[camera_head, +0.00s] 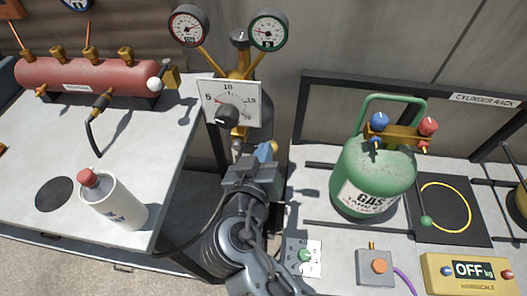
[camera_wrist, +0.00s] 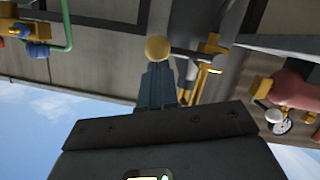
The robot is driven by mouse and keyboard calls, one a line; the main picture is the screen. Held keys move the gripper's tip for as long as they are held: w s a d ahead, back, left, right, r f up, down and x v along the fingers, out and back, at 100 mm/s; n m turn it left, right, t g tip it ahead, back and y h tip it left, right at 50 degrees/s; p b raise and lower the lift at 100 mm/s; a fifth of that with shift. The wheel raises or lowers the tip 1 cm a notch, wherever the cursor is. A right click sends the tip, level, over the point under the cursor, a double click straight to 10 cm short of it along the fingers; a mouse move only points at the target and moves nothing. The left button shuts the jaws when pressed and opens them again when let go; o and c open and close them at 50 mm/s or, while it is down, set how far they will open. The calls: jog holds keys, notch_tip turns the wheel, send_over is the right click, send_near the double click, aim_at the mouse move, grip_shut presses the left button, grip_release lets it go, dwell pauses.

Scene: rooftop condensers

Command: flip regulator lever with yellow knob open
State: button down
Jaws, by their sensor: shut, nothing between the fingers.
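The regulator is a gold body (camera_head: 241,62) with two round gauges above a white dial plate (camera_head: 249,100) with a black pointer knob. The lever's yellow knob (camera_head: 274,146) shows just right of my fingertips in the head view. It also shows as a yellow ball (camera_wrist: 157,48) straight beyond my fingertips in the wrist view. My gripper (camera_head: 264,153) is shut and empty, below the dial plate; its fingers (camera_wrist: 158,84) show together in the wrist view. I cannot tell whether they touch the knob.
A left bench (camera_head: 45,131) holds a red tank (camera_head: 100,77) with valves and a white bottle (camera_head: 115,204). On the right are a green gas cylinder (camera_head: 372,174), a scale reading OFF (camera_head: 470,272) and an orange-button box (camera_head: 376,267). A gap separates the benches.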

jog(key=shift+d+f+m+b, duration=0.1)
jog(key=shift+f+m+b, duration=0.25)
jog(key=shift+b, duration=0.4)
jog(key=a+f+m+y+b, duration=0.2)
jog(key=m+b, duration=0.4)
jog(key=b, duration=0.7)
jog(key=a+f+m+t+y+b, duration=0.1)
jog(key=f+m+b, duration=0.5)
jog(key=b, duration=0.7)
jog(key=a+f+y, duration=0.1)
jog(key=y, duration=0.1)
jog(key=shift+t+y, duration=0.3)
jog(key=shift+y, duration=0.1)
jog(key=shift+w, duration=0.1)
jog(key=shift+d+r, duration=0.1)
